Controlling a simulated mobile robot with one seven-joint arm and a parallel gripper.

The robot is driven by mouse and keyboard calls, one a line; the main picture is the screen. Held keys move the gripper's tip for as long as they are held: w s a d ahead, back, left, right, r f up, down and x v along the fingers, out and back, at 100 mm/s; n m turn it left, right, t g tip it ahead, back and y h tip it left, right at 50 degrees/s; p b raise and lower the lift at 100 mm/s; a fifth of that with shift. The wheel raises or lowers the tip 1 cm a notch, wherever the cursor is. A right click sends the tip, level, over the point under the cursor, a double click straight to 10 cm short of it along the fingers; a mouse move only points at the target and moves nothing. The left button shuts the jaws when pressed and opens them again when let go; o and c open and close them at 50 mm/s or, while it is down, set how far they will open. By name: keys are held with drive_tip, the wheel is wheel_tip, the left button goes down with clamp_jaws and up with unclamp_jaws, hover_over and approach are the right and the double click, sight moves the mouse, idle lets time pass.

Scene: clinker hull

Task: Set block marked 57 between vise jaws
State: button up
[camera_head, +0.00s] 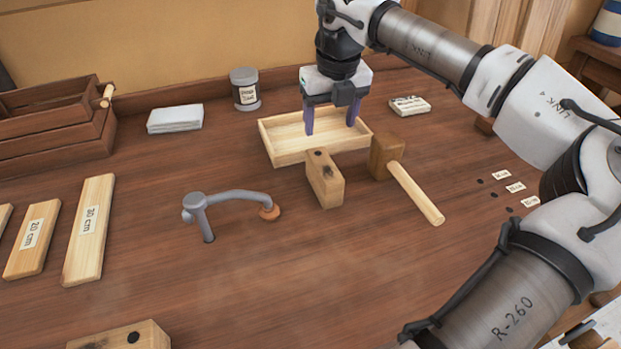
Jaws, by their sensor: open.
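My gripper (330,128) hangs over the shallow pale wooden tray (277,150), fingers pointing down and apart, with nothing seen between them. A wooden block (326,184) with a dark hole in its top and a dark mark on its side stands just in front of the tray, nearer the camera than the gripper. Another wooden block (118,338) with a dark hole is cut off by the bottom edge. I can read no 57 on either. I cannot make out any vise jaws in this view.
A mallet (415,192) lies right of the middle block. A grey bent metal arm (235,198) stands left of it. Labelled boards (90,230), a wooden toolbox (55,140), a jar (245,92) and folded cloth (175,118) lie around. The bench's front middle is clear.

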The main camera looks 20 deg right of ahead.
sight(324, 164)
drive_tip(key=f+b, duration=0.2)
drive_tip(key=f, duration=0.2)
drive_tip(key=w+f+b, duration=0.1)
drive_tip(key=f+b, duration=0.1)
drive_tip(key=f, duration=0.3)
drive_tip(key=w+f+b, duration=0.1)
drive_tip(key=f+b, duration=0.2)
drive_tip(key=f, duration=0.1)
drive_tip(key=shift+w+f, duration=0.1)
drive_tip(key=shift+f, duration=0.15)
drive_tip(key=shift+r, duration=0.1)
drive_tip(key=c, duration=1.4)
drive_tip(key=shift+r, duration=0.15)
